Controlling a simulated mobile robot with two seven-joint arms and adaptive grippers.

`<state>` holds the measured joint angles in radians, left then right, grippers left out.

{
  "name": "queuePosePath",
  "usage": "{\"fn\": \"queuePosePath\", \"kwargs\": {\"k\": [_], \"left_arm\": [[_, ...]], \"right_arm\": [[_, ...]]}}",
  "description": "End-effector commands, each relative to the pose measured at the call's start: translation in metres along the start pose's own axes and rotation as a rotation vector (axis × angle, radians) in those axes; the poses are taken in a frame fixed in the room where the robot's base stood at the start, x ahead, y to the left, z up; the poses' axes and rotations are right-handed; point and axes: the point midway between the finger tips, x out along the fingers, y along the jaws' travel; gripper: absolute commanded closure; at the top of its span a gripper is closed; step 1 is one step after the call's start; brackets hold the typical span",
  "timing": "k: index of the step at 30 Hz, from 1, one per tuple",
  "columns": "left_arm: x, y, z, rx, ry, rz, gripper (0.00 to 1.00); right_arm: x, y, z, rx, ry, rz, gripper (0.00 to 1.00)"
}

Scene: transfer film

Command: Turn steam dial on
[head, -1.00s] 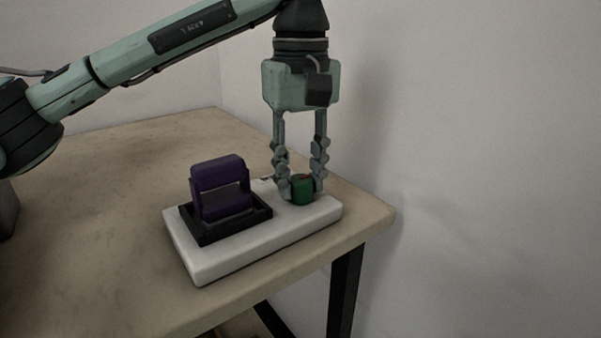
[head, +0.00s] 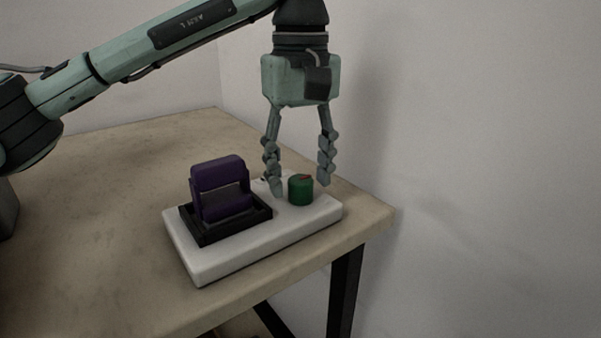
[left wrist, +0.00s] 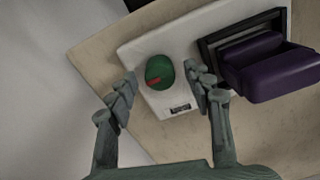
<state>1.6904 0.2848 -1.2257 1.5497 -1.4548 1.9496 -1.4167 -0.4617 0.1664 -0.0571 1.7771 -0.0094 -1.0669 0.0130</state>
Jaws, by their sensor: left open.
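The steam dial is a small green knob (head: 300,190) with a red mark on top. It stands on the right part of a white base (head: 210,264) on the table. My left gripper (head: 300,187) points down over the dial, open, with one finger on each side and a gap to the knob. In the left wrist view the green knob (left wrist: 159,72) lies between the open fingertips of my left gripper (left wrist: 162,84), its red mark toward the lower left. A small dark label (left wrist: 180,108) is on the base beside it. My right gripper is not in view.
A purple handle (head: 219,174) in a black frame (head: 208,236) stands on the same base, left of the dial. The wooden table (head: 90,230) is clear to the left. The table's right corner and a pale wall (head: 480,150) are close by.

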Motion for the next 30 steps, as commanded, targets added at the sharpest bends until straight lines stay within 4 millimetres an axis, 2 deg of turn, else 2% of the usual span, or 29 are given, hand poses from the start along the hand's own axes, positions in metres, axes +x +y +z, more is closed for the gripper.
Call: {"fn": "queuePosePath", "kwargs": {"k": [9,15,21,30], "left_arm": [[-0.065,0.0,-0.001,-0.003,0.007,0.003,0.49],[-0.099,0.0,0.0,0.0,0.004,0.002,0.49],[-0.113,0.0,0.0,0.0,0.002,0.001,0.49],[-0.114,0.0,0.0,0.001,0.001,0.001,0.49]], "right_arm": [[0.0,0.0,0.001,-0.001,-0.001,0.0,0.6],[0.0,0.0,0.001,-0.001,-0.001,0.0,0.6],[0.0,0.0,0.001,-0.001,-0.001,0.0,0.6],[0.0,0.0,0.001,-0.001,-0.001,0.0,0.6]]}}
